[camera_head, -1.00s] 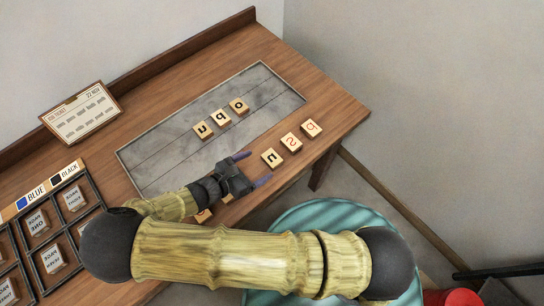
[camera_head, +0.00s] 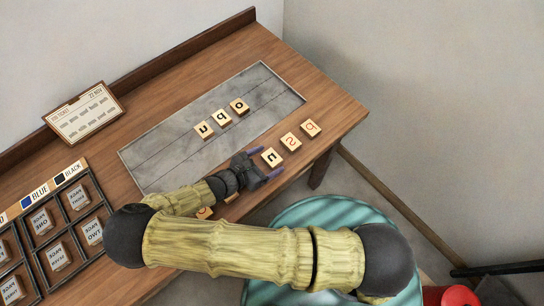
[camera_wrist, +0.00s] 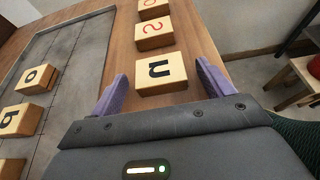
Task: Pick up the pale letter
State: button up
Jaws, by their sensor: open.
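Several pale wooden letter tiles lie on the table; which one is the pale letter I cannot tell. A tile with a black n-like letter (camera_head: 271,157) lies right in front of my gripper (camera_head: 267,163). In the wrist view this tile (camera_wrist: 161,73) sits between the two purple fingers, near their tips, with a gap on each side. My gripper is open and holds nothing. Beyond it lie a tile with a reddish S (camera_head: 291,141) and a tile with another reddish letter (camera_head: 311,128). Other tiles near my forearm are partly hidden.
Three tiles with black letters (camera_head: 221,117) stand on the grey slab (camera_head: 172,155) to the left. A compartment rack (camera_head: 72,246) holds word blocks at the lower left. A ticket card (camera_head: 85,113) stands at the back. A teal round seat (camera_head: 310,210) is below the table's front edge.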

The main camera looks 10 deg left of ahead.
jog(key=shift+c, duration=0.4)
jog(key=c, duration=1)
notch_tip(320, 180, up, 10)
jog(key=shift+r+b, duration=0.1)
jog(key=shift+b, duration=0.5)
